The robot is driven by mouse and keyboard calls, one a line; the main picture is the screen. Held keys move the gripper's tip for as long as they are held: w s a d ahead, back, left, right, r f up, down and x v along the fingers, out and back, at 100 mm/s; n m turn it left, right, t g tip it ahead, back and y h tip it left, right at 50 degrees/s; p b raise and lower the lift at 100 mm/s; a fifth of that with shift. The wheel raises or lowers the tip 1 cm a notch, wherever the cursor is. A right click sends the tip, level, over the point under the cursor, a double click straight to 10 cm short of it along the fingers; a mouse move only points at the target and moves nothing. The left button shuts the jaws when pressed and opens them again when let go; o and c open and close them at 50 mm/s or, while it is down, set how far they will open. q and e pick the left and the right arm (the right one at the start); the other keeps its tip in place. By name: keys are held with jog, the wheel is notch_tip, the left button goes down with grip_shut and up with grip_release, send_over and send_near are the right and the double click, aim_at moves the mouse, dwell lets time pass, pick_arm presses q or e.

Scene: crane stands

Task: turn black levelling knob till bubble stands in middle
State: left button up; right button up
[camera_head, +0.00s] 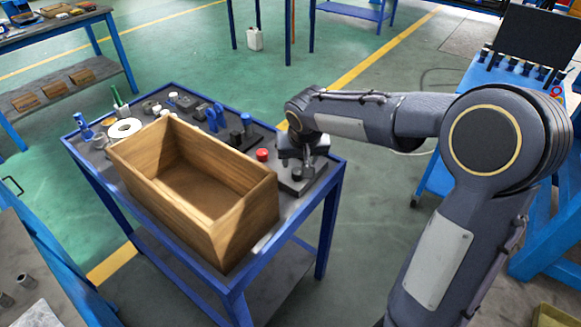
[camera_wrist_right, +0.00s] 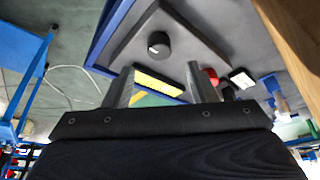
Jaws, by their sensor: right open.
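The black knob (camera_wrist_right: 159,44) stands on a dark plate (camera_wrist_right: 190,48) in the right wrist view. In the head view the plate (camera_head: 301,185) lies at the right corner of the blue table, with the knob (camera_head: 297,174) on it. My right gripper (camera_head: 300,152) is over the plate from above. In the wrist view its two fingers (camera_wrist_right: 161,88) are apart with nothing held, and the knob shows beyond the fingertips. A yellow strip shows between the fingers; I cannot tell whether it belongs to a level. No bubble can be made out. My left gripper is out of view.
A wooden box (camera_head: 262,218) stands on the blue table (camera_head: 332,190) close to the plate. A red knob (camera_head: 263,155) and several blue-handled parts sit behind the box. Green floor lies beyond the table's right edge.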

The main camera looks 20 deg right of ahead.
aim_at(298, 171)
jog(key=x, duration=0.5)
jog(key=shift+w+d+f, duration=0.1)
jog(key=shift+f, duration=0.3)
jog(key=c, duration=1)
